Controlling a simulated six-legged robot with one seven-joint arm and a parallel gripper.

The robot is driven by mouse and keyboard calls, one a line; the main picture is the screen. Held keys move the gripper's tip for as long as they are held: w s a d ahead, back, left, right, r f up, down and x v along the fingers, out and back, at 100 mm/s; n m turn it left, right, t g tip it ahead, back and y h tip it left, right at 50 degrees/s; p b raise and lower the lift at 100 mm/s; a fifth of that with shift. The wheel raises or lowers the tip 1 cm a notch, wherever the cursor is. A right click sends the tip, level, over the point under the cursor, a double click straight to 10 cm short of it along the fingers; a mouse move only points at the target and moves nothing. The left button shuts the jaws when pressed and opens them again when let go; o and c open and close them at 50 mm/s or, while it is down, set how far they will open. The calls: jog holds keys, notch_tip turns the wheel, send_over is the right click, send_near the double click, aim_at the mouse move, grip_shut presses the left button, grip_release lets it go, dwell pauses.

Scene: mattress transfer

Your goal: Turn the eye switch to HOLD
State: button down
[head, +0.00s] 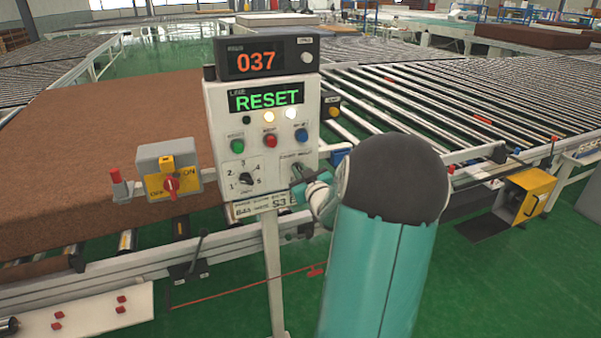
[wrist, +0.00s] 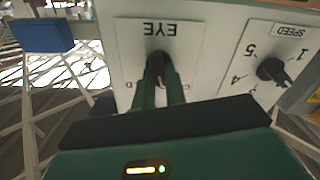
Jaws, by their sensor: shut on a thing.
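The white control panel (head: 218,115) stands on a post in the middle of the head view. In the wrist view the eye switch (wrist: 158,58) is a black knob below an upside-down EYE label. My gripper (wrist: 160,78) is shut on this knob, one green finger on each side. The fingers cover most of the position lettering, so I cannot tell which position the knob points to. In the head view my gripper (head: 308,186) reaches the panel's lower right and hides much of the switch there. The green display (head: 266,98) reads RESET.
The speed dial (head: 245,178) is left of the eye switch in the head view. Green, red and blue buttons sit above. A red display (head: 257,61) reads 037. A grey box with a red OFF/ON switch (head: 170,187) stands left, before a brown mattress (head: 110,120). Roller conveyors lie behind.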

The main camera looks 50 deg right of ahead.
jog(key=m, duration=0.5)
jog(key=shift+s+d+m, duration=0.1)
jog(key=shift+d+m, duration=0.05)
jog(key=shift+m, duration=0.15)
jog(key=shift+d+m, duration=0.1)
jog(key=shift+m, duration=2.2)
jog(key=shift+f, duration=0.1)
jog(key=c, duration=1.4)
grip_release()
jog(key=shift+c, duration=0.2)
jog(key=shift+s, duration=0.1)
jog(key=v, duration=1.3)
jog(key=shift+s+a, duration=0.2)
jog(key=shift+s, duration=0.1)
